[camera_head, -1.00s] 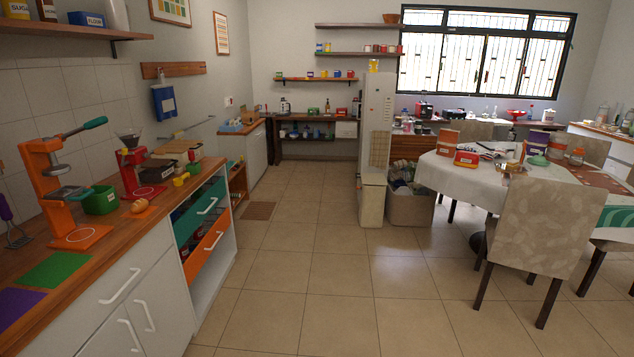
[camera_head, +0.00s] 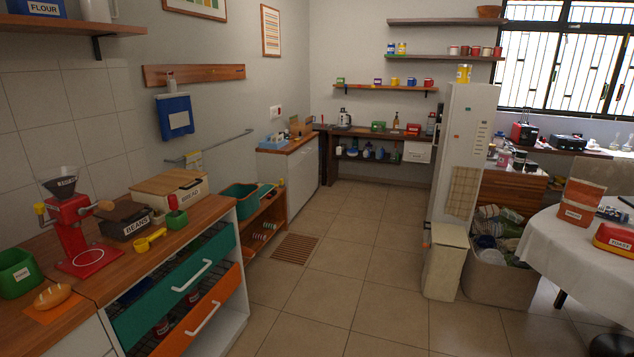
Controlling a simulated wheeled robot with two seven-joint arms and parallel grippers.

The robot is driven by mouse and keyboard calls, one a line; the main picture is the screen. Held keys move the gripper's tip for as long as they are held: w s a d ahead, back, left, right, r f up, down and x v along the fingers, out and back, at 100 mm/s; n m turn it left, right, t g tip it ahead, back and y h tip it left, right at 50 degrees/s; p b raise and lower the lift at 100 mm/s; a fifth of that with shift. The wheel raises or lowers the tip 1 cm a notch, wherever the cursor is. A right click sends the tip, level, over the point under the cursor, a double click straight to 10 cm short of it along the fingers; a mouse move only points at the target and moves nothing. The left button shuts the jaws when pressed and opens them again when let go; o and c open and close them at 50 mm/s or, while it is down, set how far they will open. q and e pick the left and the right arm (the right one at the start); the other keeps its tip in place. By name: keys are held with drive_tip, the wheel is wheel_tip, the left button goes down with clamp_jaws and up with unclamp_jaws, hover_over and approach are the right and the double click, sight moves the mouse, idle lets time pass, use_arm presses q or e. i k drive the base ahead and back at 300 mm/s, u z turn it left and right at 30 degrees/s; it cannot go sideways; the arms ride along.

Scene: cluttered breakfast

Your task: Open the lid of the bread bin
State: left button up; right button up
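The bread bin (camera_head: 190,200) is a cream box labelled BREAD with a wooden lid (camera_head: 167,181). It stands on the left wooden counter, near the counter's far end, against the tiled wall. The lid lies flat on top and looks closed. Neither of my grippers shows in the head view.
Beside the bin are a dark BEANS box (camera_head: 125,221), a yellow scoop (camera_head: 149,240) and a red grinder (camera_head: 75,228). The green drawer (camera_head: 178,290) and orange drawer (camera_head: 207,309) below jut out from the counter. The tiled floor (camera_head: 310,285) in the middle is clear.

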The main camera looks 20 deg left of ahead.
sight(165, 184)
drive_tip(key=i, duration=2.05)
drive_tip(key=u, duration=0.8)
